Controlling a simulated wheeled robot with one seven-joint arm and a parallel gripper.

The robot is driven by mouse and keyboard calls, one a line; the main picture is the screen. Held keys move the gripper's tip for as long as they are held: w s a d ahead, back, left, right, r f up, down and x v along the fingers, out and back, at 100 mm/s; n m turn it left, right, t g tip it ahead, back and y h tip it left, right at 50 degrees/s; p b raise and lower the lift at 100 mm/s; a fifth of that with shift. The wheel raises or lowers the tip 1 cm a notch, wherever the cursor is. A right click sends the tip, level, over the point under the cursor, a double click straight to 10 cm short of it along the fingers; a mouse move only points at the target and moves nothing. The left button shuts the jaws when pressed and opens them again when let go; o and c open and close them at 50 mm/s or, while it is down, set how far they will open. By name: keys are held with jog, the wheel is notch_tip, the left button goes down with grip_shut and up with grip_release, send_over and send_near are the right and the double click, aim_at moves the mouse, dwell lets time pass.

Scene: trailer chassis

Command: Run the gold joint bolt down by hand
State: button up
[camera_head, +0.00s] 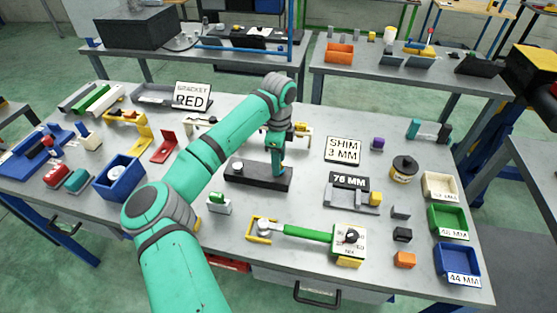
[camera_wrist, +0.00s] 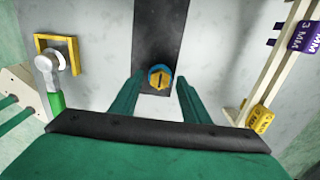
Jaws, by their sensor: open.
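The gold joint bolt (camera_wrist: 160,78) shows a slotted round head with a blue ring around its far side. It sits at the near end of a dark bar (camera_wrist: 162,30), which also lies on the bench in the head view (camera_head: 250,178). My gripper (camera_wrist: 160,84) is open, with one green finger on each side of the bolt and its tips close to the head. I cannot tell whether a finger touches it. In the head view my gripper (camera_head: 278,170) points down over the bar's right end and largely hides the bolt.
A green-handled wrench (camera_head: 308,233) lies in front of the bar, its head by a yellow frame (camera_head: 260,230). A small green-topped part (camera_head: 218,203) stands front left. A grey fixture (camera_head: 350,198) with a 76 MM sign (camera_head: 349,181) is to the right. Bins (camera_head: 450,219) line the right edge.

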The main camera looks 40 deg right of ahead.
jog(key=c, duration=1.1)
jog(key=shift+o, duration=0.2)
jog(key=shift+m, duration=0.3)
